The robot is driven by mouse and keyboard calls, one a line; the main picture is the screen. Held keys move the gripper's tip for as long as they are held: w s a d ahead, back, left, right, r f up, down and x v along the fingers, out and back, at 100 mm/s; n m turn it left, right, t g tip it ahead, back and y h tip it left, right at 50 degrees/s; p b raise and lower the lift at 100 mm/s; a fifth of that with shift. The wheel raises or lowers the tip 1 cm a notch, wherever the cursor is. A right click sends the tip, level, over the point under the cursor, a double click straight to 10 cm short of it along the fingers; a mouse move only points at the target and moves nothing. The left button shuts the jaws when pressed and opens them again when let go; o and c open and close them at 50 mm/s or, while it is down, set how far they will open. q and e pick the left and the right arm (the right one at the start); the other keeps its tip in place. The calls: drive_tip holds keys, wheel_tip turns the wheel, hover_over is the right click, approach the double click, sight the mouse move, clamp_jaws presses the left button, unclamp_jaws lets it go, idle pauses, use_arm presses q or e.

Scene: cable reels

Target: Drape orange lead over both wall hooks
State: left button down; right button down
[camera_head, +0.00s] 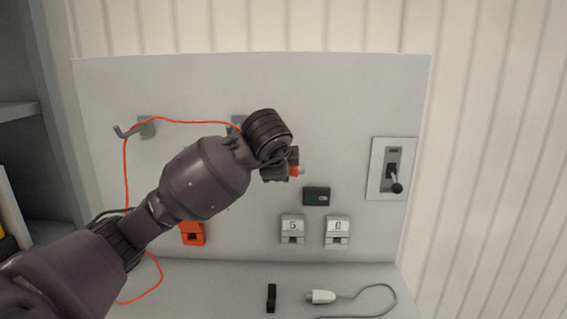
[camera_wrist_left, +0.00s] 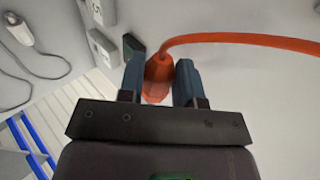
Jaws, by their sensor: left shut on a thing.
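The orange lead (camera_head: 185,122) rises from the bench at the left, bends at the left wall hook (camera_head: 146,126) and runs across toward the right wall hook (camera_head: 238,120). It appears to lie over the left hook. My wrist partly covers the right hook, so I cannot tell whether the lead rests on it. My left gripper (camera_head: 281,166) is shut on the lead's orange plug (camera_wrist_left: 157,77), right of and below the right hook. In the left wrist view the lead (camera_wrist_left: 240,38) runs off to the right from the plug. My right gripper is not in view.
The upright panel (camera_head: 330,90) carries an orange socket (camera_head: 192,234), two numbered grey sockets (camera_head: 292,228), (camera_head: 337,231), a dark green-lit box (camera_head: 316,196) and a lever switch (camera_head: 394,175). A white plug (camera_head: 321,297) with grey cable and a black piece (camera_head: 271,297) lie on the bench.

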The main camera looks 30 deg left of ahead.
use_arm(q)
drive_tip(key=shift+s+a+f+b, duration=0.15)
drive_tip(key=shift+f+b, duration=0.25)
drive_tip(key=shift+f, duration=0.55)
drive_tip(key=shift+s+a+f+b, duration=0.15)
drive_tip(key=shift+f+b, duration=0.25)
drive_tip(key=shift+f, duration=0.55)
drive_tip(key=shift+w, duration=0.1)
drive_tip(key=c, duration=0.7)
unclamp_jaws()
drive_tip(key=shift+c, duration=0.2)
drive_tip(key=o, duration=0.6)
